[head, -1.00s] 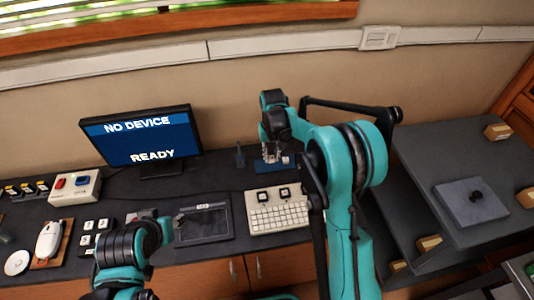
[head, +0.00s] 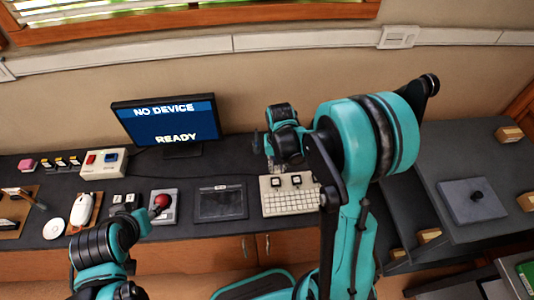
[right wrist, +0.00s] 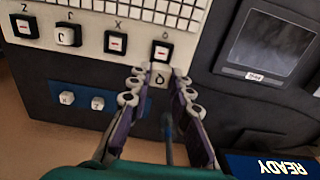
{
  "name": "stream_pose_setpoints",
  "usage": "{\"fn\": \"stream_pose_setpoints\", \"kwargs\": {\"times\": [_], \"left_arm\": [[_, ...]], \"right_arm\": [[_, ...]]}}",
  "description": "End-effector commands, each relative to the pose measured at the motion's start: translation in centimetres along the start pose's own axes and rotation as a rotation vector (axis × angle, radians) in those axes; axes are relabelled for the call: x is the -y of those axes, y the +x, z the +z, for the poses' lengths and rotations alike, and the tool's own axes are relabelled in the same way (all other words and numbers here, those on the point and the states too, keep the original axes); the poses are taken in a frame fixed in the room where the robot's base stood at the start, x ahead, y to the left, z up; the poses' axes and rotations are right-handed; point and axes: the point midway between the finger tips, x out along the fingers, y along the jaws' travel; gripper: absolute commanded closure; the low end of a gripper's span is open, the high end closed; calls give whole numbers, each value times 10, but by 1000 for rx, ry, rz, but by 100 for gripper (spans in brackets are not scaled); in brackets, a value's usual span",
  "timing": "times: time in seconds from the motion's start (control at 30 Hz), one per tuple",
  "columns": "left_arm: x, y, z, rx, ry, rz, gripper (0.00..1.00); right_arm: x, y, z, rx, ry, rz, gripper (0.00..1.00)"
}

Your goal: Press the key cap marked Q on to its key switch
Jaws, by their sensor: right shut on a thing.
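My right gripper (right wrist: 159,92) is shut on a small pale key cap (right wrist: 160,76); its letter is dark and hard to read, but looks like Q. It also shows in the head view (head: 275,168), at the back edge of the white keyboard (head: 291,204). In the right wrist view the held cap is close beside the key switch under the Q-like label (right wrist: 161,51), apart from it as far as I can tell. That switch is black with a pale, red-marked centre and bears no cap. My left gripper (head: 154,211) is near the red button; its fingers are unclear.
Two loose caps (right wrist: 97,103) lie on a blue mat. A dark tablet (head: 220,202) and a monitor (head: 165,122) stand left of the keyboard.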

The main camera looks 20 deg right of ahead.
Motion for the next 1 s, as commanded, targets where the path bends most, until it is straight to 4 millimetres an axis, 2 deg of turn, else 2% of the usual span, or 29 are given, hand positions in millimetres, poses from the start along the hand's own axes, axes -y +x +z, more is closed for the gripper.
{"fn": "stream_pose_setpoints", "kwargs": {"times": [0.27, 0.73, 1.0], "left_arm": [[0, 6, 4, 0, 0, 0, 60], [0, 34, 24, 0, 0, 0, 60], [0, 38, 27, 0, 0, 0, 60]], "right_arm": [[-3, 12, 4, 0, 12, 0, 89], [-3, 57, 3, 0, 11, 0, 89], [-3, 62, 3, 0, 11, 0, 89]]}}
